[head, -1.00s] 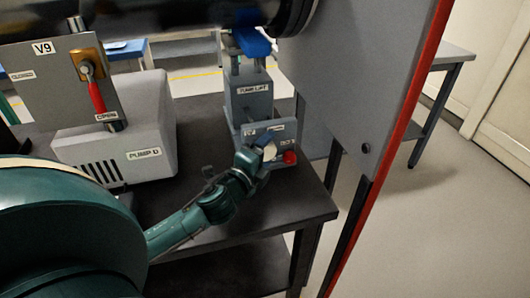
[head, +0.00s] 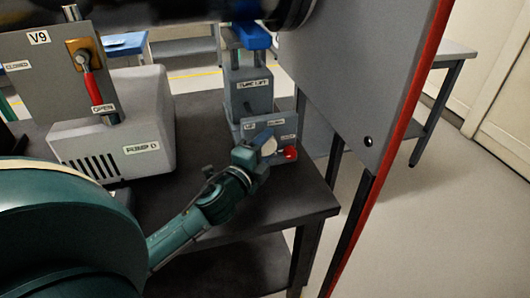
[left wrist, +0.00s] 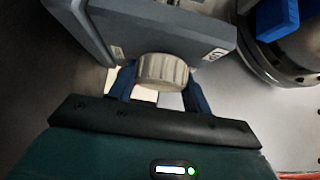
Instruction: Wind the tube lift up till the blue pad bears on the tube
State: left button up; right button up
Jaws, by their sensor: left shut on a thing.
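The tube lift (head: 251,97) is a grey block on the dark bench, with a post carrying the blue pad (head: 254,38). The pad is just under the dark tube (head: 190,14); I cannot tell whether they touch. The pad also shows in the left wrist view (left wrist: 277,18). My left gripper (head: 264,150) is at the lift's front panel. In the left wrist view its fingers (left wrist: 161,88) are on both sides of the pale ribbed knob (left wrist: 162,70), shut on it. My right gripper is not in view.
A red button (head: 290,153) sits beside the knob on the panel. A grey pump box (head: 120,135) and the V9 valve panel with a red handle (head: 92,88) stand left. A large grey plate with a red edge (head: 395,130) rises right, close to the lift.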

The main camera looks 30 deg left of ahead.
pick_arm(q)
jog(key=o, duration=1)
jog(key=shift+c, duration=0.2)
jog(key=s, duration=0.8)
jog(key=s+d, duration=0.1)
jog(key=s, duration=0.4)
jog(key=shift+f+b, duration=0.15)
jog(key=shift+b, duration=0.25)
